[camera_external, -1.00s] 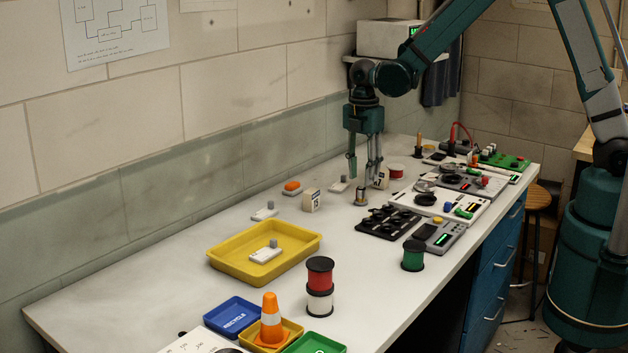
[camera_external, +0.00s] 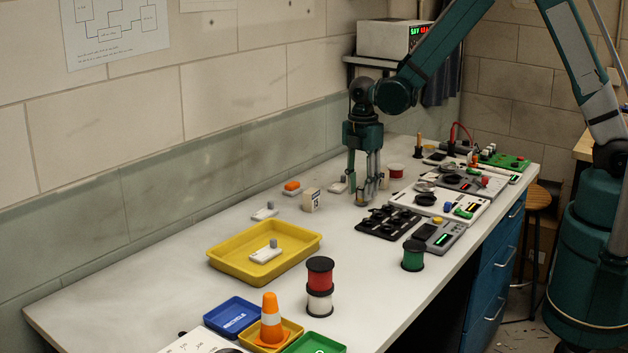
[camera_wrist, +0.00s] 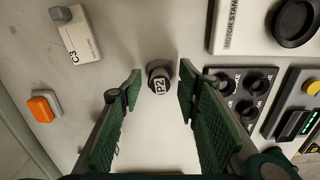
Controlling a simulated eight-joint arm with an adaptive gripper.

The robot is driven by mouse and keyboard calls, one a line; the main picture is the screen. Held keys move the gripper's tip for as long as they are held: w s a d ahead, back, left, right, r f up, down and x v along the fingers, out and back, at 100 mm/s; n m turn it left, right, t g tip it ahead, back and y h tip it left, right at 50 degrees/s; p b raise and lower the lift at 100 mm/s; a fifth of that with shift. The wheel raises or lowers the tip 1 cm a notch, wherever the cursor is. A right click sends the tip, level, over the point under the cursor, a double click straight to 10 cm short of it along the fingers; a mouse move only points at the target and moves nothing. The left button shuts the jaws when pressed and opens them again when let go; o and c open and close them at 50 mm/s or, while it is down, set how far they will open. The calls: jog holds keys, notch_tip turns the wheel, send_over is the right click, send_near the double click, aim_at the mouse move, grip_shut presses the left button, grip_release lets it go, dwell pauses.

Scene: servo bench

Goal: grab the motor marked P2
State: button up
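The motor marked P2 (camera_wrist: 159,82) is a small dark grey cylinder with a pale label, standing upright on the bench. In the wrist view it sits between the fingertips of my gripper (camera_wrist: 158,80), with a visible gap on each side. My gripper is open and holds nothing. In the external view my gripper (camera_external: 362,191) is low over the bench, its fingertips close to the surface. There the motor is mostly hidden by the fingers.
A white servo marked C3 (camera_wrist: 80,38) and an orange-topped piece (camera_wrist: 44,106) lie to the left. A motor stand (camera_wrist: 238,32) and a dark tray with round sockets (camera_wrist: 245,95) lie to the right. A yellow tray (camera_external: 222,262) stands nearer the camera.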

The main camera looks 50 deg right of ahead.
aim_at(365, 188)
jog(key=shift+f, duration=0.4)
jog(key=c, duration=1)
jog(key=shift+r, duration=0.15)
jog(key=shift+r+p, duration=0.3)
jog(key=shift+r, duration=4.6)
